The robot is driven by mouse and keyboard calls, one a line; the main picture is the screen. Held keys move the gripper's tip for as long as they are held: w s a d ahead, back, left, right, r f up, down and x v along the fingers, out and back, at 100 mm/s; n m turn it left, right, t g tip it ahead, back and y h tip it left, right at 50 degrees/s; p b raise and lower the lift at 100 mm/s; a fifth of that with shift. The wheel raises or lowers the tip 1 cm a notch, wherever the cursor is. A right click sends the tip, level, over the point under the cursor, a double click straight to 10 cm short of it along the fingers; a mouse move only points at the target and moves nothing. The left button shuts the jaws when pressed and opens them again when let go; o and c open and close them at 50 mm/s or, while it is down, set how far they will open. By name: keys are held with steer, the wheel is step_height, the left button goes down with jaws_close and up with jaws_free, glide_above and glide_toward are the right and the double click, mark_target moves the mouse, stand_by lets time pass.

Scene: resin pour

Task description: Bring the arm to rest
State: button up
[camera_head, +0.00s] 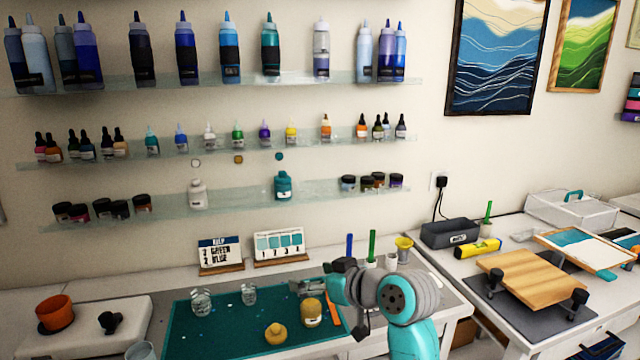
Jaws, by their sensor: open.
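My gripper (318,287) is at the front centre, low over the teal mat (205,335) on the table. It points left, with my teal and grey arm behind it at the right. It is open and I see nothing held in it. A yellow jar (311,312) stands on the mat just below it in the picture. I cannot tell whether they touch. Part of the gripper is hidden by my own wrist.
Two clear cups (201,301) and a yellow lid-like piece (275,334) are on the mat. Card stands (220,254) and upright coloured tools (372,246) line the back. Shelves of bottles (230,185) hang above.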

steer(key=s+d+f+m+t+h, duration=0.1)
steer(key=s+d+f+m+h, duration=0.2)
steer(key=f, duration=0.7)
steer(key=s+d+f+m+t, duration=0.1)
steer(key=s+d+f, duration=0.35)
steer(key=f, duration=0.45)
steer(key=s+d+f+m+t+h, duration=0.1)
steer(key=s+d+f+m+h, duration=0.15)
steer(key=s+f, duration=0.35)
steer(key=s+d+f+m+h, duration=0.1)
steer(key=s+d+f, duration=0.25)
steer(key=s, duration=0.45)
steer(key=s+d+f+t+h, duration=0.1)
steer(key=s+d, duration=0.1)
steer(key=s, duration=0.7)
steer(key=s+d+f+h, duration=0.1)
steer(key=s+d, duration=0.2)
steer(key=s, duration=0.7)
steer(key=s+r, duration=0.4)
steer(key=s, duration=0.3)
steer(key=s+d+r+h, duration=0.1)
steer(key=s+r, duration=0.2)
steer(key=s, duration=0.4)
steer(key=shift+s+d+r+t, duration=0.15)
steer(key=shift+s+r+t, duration=0.05)
steer(key=shift+r+t, duration=0.2)
